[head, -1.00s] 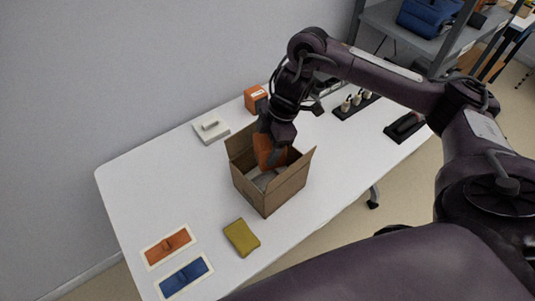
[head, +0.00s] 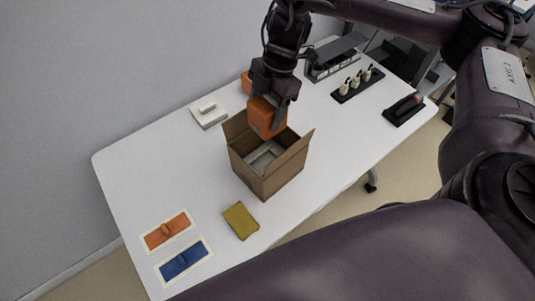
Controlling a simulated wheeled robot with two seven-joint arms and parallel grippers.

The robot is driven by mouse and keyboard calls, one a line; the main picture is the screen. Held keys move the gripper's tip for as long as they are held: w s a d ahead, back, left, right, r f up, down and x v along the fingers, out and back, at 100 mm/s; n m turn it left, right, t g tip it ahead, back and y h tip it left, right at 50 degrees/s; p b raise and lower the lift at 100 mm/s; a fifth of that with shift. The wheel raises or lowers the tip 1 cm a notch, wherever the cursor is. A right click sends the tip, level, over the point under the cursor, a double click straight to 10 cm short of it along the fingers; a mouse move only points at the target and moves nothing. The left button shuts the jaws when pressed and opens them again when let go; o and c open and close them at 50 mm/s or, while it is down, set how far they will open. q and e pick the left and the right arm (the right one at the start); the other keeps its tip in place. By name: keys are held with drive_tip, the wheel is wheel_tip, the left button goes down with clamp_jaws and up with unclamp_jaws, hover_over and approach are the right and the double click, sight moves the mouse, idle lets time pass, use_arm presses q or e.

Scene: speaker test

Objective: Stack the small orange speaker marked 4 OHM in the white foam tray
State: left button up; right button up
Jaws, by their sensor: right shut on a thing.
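My right gripper (head: 273,98) is shut on an orange speaker (head: 265,119) and holds it just above the open cardboard box. No 4 OHM marking can be read on it. A white foam tray (head: 255,165) shows inside the box, and its inside looks empty. A second orange block (head: 246,84), perhaps another speaker, stands on the table behind the gripper and is partly hidden by it. My left gripper is not in view.
The cardboard box (head: 266,183) stands open mid-table with flaps spread. A white block with a handle (head: 208,114), a yellow-green pouch (head: 240,220), an orange pad (head: 167,231) and a blue pad (head: 184,261) lie around it. Black holders (head: 358,85) stand at right.

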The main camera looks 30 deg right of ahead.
drive_tip(key=shift+f, duration=0.35)
wheel_tip(320, 180, down, 19)
drive_tip(key=b, duration=0.6)
drive_tip(key=shift+f, duration=0.15)
drive_tip(key=shift+f, duration=0.35)
drive_tip(key=o, duration=1.4)
drive_tip(key=shift+o, duration=0.6)
drive_tip(key=shift+r, duration=0.1)
drive_tip(key=shift+r, duration=0.3)
drive_tip(key=p+v, duration=0.3)
drive_tip(key=v, duration=0.9)
